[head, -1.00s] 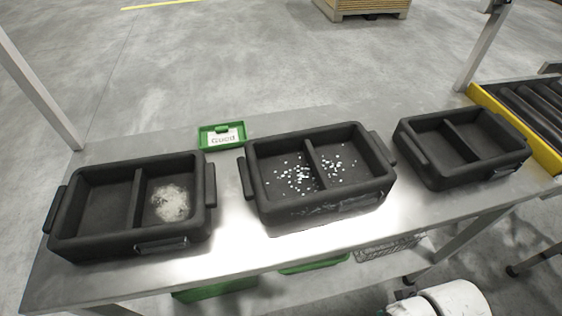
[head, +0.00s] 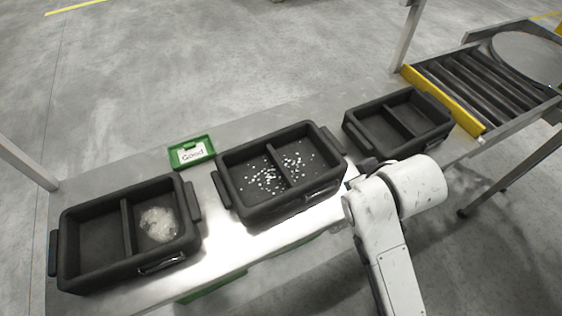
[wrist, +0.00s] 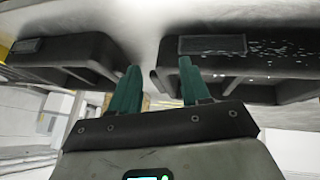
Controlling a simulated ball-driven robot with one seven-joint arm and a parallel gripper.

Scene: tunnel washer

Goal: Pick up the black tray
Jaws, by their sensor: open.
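Three black two-compartment trays stand in a row on the metal table. The left tray (head: 105,280) holds a whitish clump in its right compartment. The middle tray (head: 290,207) has small white bits scattered in both compartments. The right tray (head: 428,136) looks empty. My gripper is at the table's front edge, between the middle and right trays, mostly hidden behind my arm in the head view. In the wrist view my gripper (wrist: 158,85) is open and empty, its teal fingers apart. The middle tray (wrist: 250,88) is at its right and the right tray (wrist: 60,55) at its left.
A green box with a "Good" label (head: 192,152) sits behind the gap between the left and middle trays. A roller conveyor (head: 480,85) with a yellow edge adjoins the right end. A table post (head: 405,40) rises behind the right tray.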

